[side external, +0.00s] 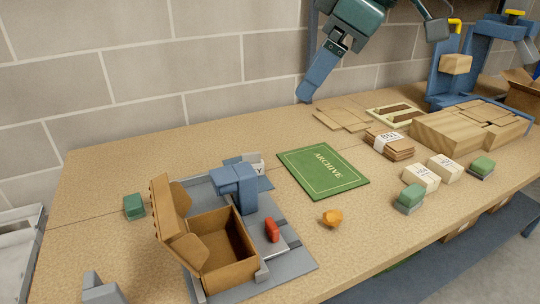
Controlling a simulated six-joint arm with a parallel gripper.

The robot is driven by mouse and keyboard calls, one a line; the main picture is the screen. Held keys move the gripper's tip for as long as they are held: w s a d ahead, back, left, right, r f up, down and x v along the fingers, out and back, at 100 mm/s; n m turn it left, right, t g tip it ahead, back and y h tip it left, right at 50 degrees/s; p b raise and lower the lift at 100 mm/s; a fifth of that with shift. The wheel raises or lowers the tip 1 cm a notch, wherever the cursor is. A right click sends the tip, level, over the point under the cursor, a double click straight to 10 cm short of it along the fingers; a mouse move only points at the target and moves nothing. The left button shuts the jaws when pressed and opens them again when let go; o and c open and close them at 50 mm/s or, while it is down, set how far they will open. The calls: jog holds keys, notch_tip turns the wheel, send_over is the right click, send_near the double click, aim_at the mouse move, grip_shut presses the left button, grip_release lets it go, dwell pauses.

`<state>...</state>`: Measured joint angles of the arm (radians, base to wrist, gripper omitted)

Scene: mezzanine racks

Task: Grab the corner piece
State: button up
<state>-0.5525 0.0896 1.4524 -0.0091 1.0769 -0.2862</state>
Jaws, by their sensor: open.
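My gripper (322,72) hangs at the top centre, in front of the block wall and above the back of the table. It is open, with nothing seen in it, and well apart from everything on the table. I cannot tell for certain which thing is the corner piece. A small faceted orange piece (332,217) lies alone at the front centre. A red piece (272,230) rests on the grey fixture beside the open brown box (222,249). Green-and-grey blocks (410,198) sit to the right, and another green block (134,206) at the left.
A green "ARCHIVE" book (322,170) lies mid-table. Banded stacks (390,144), pale blocks (419,178), and wooden blocks (470,125) crowd the right. A blue stand (447,82) rises at the back right. The blue clamp (235,181) stands over the fixture. The back left is clear.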

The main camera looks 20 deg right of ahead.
jog(key=w+a+f+n+y, duration=0.1)
jog(key=a+f+n, duration=0.1)
jog(key=a, duration=0.6)
jog(key=w+a+f+n, duration=0.1)
jog(key=a+n, duration=0.1)
jog(key=a, duration=0.6)
jog(key=n+g+y, duration=0.1)
jog(key=n+g, duration=0.1)
jog(key=n, duration=0.1)
send_over(107, 287)
jog(key=s+d, duration=0.3)
jog(key=d, duration=0.2)
notch_tip(107, 287, down, 6)
jog(key=shift+w+a+f, duration=0.4)
jog(key=shift+a+f, duration=0.3)
jog(key=shift+f, duration=2.65)
jog(key=shift+w+a+f, duration=0.45)
jog(key=shift+a+f, duration=0.2)
jog(key=shift+f, duration=2.65)
jog(key=shift+w+a+f, duration=0.4)
jog(key=shift+a+f, duration=0.3)
jog(key=shift+f, duration=2.65)
jog(key=shift+x, duration=2.6)
jog(key=shift+w, duration=0.1)
jog(key=c, duration=1.1)
